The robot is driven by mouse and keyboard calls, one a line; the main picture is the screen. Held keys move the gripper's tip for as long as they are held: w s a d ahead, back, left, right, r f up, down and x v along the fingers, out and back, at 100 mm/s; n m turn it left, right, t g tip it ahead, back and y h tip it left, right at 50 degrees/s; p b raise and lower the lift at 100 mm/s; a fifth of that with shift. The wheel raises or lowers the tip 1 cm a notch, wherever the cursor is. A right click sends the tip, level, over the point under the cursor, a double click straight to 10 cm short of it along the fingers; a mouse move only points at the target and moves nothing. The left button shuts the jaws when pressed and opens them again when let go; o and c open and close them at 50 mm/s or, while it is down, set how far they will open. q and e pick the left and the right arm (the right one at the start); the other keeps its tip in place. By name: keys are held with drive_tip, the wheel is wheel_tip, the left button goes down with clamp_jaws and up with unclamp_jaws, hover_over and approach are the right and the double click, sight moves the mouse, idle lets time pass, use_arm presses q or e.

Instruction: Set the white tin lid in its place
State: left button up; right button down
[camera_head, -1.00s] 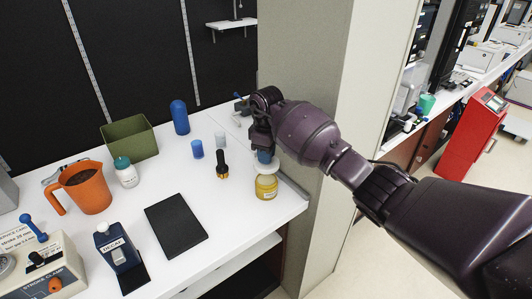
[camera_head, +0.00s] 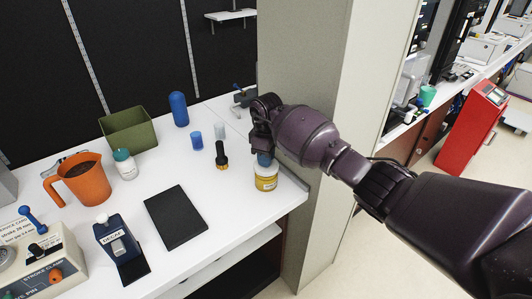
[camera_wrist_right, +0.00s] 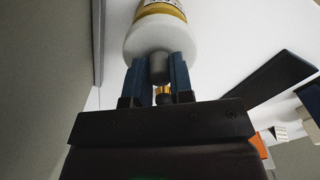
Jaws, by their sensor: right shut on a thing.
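The yellow tin (camera_head: 266,183) stands on the white counter near its right end, with a pale band round it. The white tin lid (camera_head: 265,168) is at the top of the tin, and no gap shows between them. My right gripper (camera_head: 264,156) is above the tin, pointing down. In the right wrist view, the blue fingers of my right gripper (camera_wrist_right: 158,70) are shut on the grey knob of the white lid (camera_wrist_right: 152,38). The lid hides the tin's rim, so I cannot tell whether it is fully seated. My left gripper is not in view.
A black mat (camera_head: 176,218) lies nearer. An orange jug (camera_head: 84,182) and green bin (camera_head: 128,129) stand further left. A pillar (camera_head: 305,75) rises behind my arm.

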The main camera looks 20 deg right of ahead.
drive_tip(key=shift+r, duration=0.1)
idle(0.4)
drive_tip(key=shift+p, duration=0.3)
idle(0.6)
drive_tip(key=shift+f, duration=0.35)
drive_tip(key=shift+f, duration=0.5)
drive_tip(key=shift+f, duration=0.3)
idle(0.4)
